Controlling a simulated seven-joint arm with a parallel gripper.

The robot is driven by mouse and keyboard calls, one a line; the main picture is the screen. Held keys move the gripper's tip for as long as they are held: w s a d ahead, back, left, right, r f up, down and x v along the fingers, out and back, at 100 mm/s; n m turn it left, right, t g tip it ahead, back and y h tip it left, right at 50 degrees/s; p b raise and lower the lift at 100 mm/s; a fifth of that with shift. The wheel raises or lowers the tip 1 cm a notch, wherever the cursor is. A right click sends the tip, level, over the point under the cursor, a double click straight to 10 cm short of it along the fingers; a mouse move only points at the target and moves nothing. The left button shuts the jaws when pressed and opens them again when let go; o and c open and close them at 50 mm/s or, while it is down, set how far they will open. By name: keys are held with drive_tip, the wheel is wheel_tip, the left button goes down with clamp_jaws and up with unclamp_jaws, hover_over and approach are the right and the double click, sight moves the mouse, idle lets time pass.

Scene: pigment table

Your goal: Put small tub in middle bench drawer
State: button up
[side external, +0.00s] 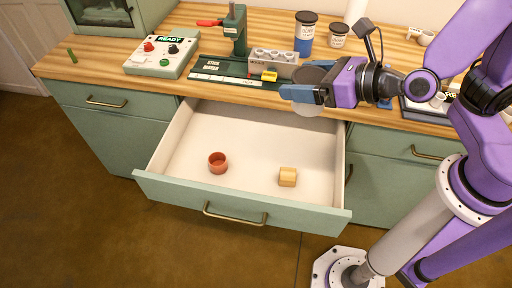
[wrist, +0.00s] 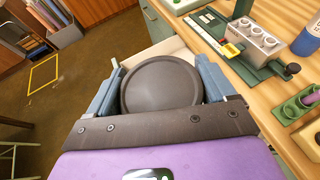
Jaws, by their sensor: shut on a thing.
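The small tub has a dark round lid (wrist: 160,84) in the wrist view, held between the two blue fingers of my gripper (wrist: 160,92). In the side view my gripper (side external: 302,94) is shut on the tub, with the dark lid above the fingers and the pale tub body (side external: 307,110) showing below them. The tub is held up near the bench's front edge, over the back right part of the middle drawer as the side view shows it. The middle bench drawer (side external: 240,125) is pulled open, with a pale interior and green front.
On the bench stand a control box (side external: 162,56), a green press (side external: 235,30), a grey block with several cups (side external: 272,57) and a blue jar (side external: 305,35).

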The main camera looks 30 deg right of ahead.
wheel_tip(320, 180, down, 22)
drive_tip(key=shift+s+a+y, duration=0.35)
drive_tip(key=shift+s+y, duration=0.05)
drive_tip(key=shift+s, duration=0.05)
drive_tip(key=x, duration=0.9)
drive_tip(key=shift+s+a+f, duration=0.25)
drive_tip(key=shift+a+f, duration=0.1)
hover_over(244, 176)
drive_tip(key=f, duration=0.5)
drive_tip(key=shift+s+d+f, duration=0.1)
drive_tip(key=shift+s+f, duration=0.2)
drive_tip(key=shift+w+f, duration=0.15)
drive_tip(key=shift+f, duration=1.7)
drive_tip(key=o, duration=1.2)
drive_tip(key=shift+f, duration=0.1)
drive_tip(key=shift+o, duration=0.4)
